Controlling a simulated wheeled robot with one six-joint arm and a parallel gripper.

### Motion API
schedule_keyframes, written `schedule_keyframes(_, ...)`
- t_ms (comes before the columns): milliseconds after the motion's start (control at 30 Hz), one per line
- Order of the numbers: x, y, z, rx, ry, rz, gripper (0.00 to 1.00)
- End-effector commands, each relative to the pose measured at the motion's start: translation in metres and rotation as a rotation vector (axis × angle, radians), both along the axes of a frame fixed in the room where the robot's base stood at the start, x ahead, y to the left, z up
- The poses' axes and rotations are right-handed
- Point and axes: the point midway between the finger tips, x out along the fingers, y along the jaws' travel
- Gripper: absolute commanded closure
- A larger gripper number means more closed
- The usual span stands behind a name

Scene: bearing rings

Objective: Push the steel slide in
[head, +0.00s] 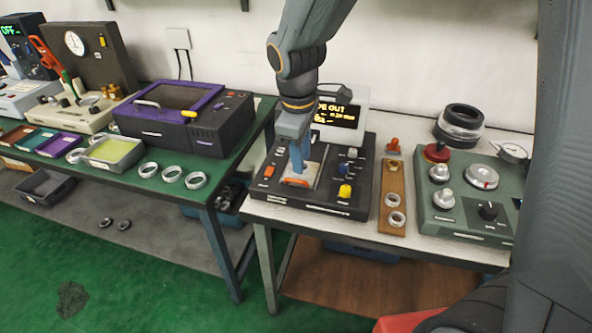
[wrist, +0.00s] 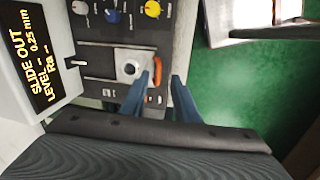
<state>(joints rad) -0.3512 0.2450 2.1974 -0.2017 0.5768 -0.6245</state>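The steel slide (head: 312,171) is a pale plate with an orange front edge, set in a dark instrument box (head: 340,206). In the wrist view, the slide (wrist: 122,56) carries a round grey part with a dark centre, and its orange edge (wrist: 156,62) is on the right. My gripper (head: 299,170) is low over the slide, its blue fingers pointing down. In the wrist view, the gripper (wrist: 163,80) has its fingers apart, near the orange edge. I cannot tell whether they touch it. The instrument's screen (wrist: 32,50) reads "SLIDE OUT".
Yellow (head: 345,191) and other knobs stand on the box right of the slide. A wooden strip with rings (head: 392,180) and a green instrument (head: 470,205) lie to the right. The left bench holds a purple-lidded box (head: 185,118) and several rings. A gap separates the benches.

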Motion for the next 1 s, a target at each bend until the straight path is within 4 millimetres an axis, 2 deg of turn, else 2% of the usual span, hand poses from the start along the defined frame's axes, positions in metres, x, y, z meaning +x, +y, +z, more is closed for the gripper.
schedule_keyframes(33,0.004,0.009,0.001,-0.01,-0.002,0.05,0.72)
schedule_keyframes(133,0.008,0.015,-0.002,-0.02,-0.004,0.094,0.72)
schedule_keyframes(500,0.015,0.012,-0.05,-0.019,-0.002,0.094,0.72)
schedule_keyframes(700,0.018,0.012,-0.069,-0.019,-0.003,0.093,0.72)
schedule_keyframes(1000,0.02,0.011,-0.074,-0.018,-0.005,0.093,0.72)
